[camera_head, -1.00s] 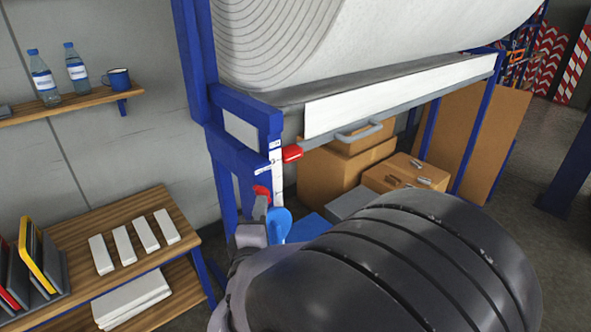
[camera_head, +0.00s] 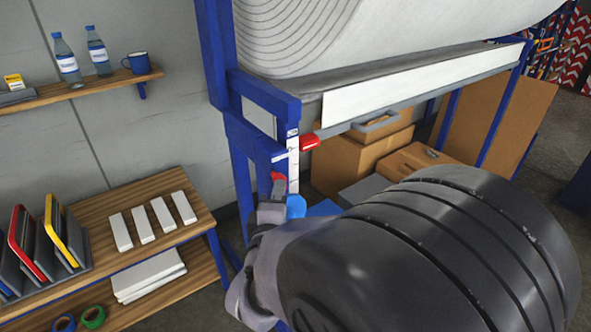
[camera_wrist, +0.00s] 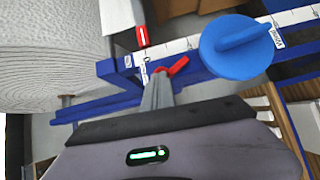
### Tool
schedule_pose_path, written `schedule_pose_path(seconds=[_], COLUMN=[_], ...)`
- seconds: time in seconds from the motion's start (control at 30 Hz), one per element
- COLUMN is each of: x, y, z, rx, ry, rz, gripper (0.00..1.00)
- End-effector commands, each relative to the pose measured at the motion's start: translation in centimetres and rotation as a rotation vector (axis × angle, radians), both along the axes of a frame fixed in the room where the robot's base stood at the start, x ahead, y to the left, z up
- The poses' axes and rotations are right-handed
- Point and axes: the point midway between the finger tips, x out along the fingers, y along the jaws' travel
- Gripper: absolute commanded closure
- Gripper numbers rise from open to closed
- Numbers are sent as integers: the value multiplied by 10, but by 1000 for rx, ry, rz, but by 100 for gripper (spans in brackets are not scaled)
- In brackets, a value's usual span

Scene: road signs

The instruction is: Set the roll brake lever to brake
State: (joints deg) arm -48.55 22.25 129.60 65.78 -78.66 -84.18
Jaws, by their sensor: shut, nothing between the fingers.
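A small red lever (camera_wrist: 172,67) sits on the blue frame just beyond my fingertips in the wrist view; it also shows in the head view (camera_head: 278,178). It appears to be the roll brake lever, but its label is not readable. My gripper (camera_wrist: 158,82) is shut and empty, its grey fingertips at or very near the red lever; contact cannot be told. In the head view my gripper (camera_head: 278,190) is partly hidden by my arm. The large white roll (camera_head: 290,35) rests above on the blue frame (camera_head: 262,98).
A blue round knob (camera_wrist: 237,47) stands close right of my fingers in the wrist view. A red handle (camera_head: 309,142) sits on the rail beside a white scale (camera_head: 293,160). Cardboard boxes (camera_head: 350,165) stand beneath. A wooden shelf unit (camera_head: 150,199) is at left.

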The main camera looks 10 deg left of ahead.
Motion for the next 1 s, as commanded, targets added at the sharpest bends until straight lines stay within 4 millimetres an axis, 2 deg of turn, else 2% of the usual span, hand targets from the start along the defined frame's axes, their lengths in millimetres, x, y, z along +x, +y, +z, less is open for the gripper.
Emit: schedule_pose_path(seconds=[0.27,0.5,0.9,1.0], x=[5,16,34,33], y=[-5,-14,-29,-28], z=[12,23,23,21], rx=[78,215,444,440], ry=[92,251,518,515], rz=[-1,-2,-1,0], gripper=[100,100,100,100])
